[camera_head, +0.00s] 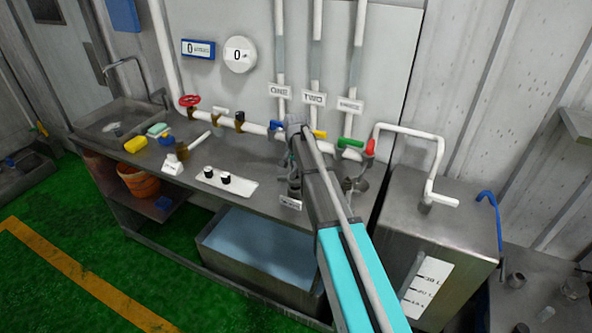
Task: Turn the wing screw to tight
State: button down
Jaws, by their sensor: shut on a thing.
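My gripper (294,178) points down over the counter (232,160), in front of the labels and right of the white plate with two black knobs. It is partly hidden by my arm. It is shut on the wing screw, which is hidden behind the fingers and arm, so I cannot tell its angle. A small white label (290,203) sits on the counter's front edge just below the gripper. Its writing is too small to read.
Grey metal fittings (358,184) stand close right of my arm. A white pipe with red, blue, yellow and green valve handles (351,142) runs behind. The knob plate (226,183), sponges (136,145) and sink (115,122) lie left. A water tank (225,263) stands below.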

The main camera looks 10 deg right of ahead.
aim_at(296, 168)
jog(key=c, duration=0.6)
grip_release()
jog(key=shift+n, duration=0.4)
jog(key=n, duration=0.3)
notch_tip(296, 168, up, 14)
jog(key=p, duration=1.4)
jog(key=s+f+n+b, duration=0.3)
jog(key=s+f+b, duration=0.4)
jog(key=s, duration=0.6)
jog(key=s+f+n+b, duration=0.3)
jog(key=s+f+b, duration=0.4)
jog(key=s, duration=0.5)
jog(key=shift+s, duration=0.4)
